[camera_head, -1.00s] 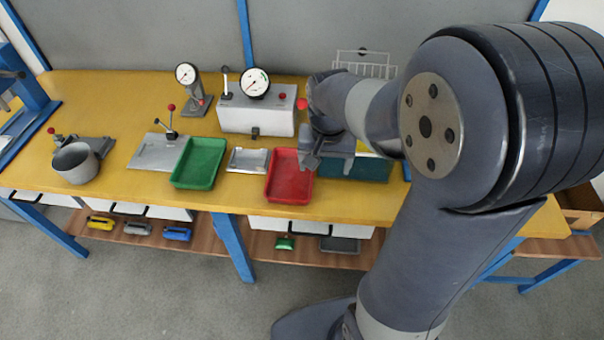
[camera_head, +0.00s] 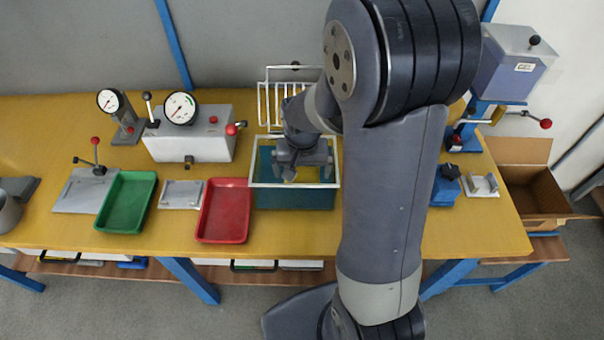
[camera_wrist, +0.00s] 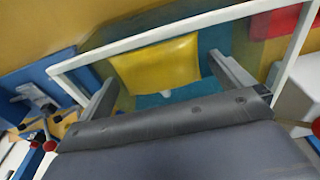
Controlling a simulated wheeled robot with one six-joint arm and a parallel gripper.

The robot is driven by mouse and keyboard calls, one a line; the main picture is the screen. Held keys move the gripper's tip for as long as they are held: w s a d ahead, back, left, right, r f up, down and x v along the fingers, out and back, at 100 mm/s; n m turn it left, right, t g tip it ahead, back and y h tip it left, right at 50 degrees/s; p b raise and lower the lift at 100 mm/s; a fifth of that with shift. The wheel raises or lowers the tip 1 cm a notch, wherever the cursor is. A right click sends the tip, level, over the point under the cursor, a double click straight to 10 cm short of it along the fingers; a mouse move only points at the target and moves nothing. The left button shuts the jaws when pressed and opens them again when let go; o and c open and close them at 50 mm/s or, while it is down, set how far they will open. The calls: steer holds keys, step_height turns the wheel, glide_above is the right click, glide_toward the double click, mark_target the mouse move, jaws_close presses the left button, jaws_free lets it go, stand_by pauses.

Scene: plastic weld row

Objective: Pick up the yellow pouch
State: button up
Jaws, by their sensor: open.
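The yellow pouch (camera_wrist: 156,63) lies inside a teal bin with a pale rim (camera_head: 262,186). In the wrist view it is a broad, flat yellow shape, seen between my two fingers. My gripper (camera_wrist: 161,74) is open and empty, with one finger to either side of the pouch in the picture. In the head view my gripper (camera_head: 303,171) is over the bin, pointing down, and hides most of the pouch. Only a small yellow patch shows below it. How far the fingertips are above the pouch I cannot tell.
A wire rack (camera_head: 271,104) stands behind the bin. A red tray (camera_head: 224,211) and a green tray (camera_head: 127,202) lie to its left. A white gauge box (camera_head: 190,140) stands behind them. Blue fixtures (camera_head: 447,186) and an open cardboard box (camera_head: 535,195) are at the right.

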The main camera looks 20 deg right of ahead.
steer(key=shift+c, duration=0.4)
steer(key=c, duration=0.9)
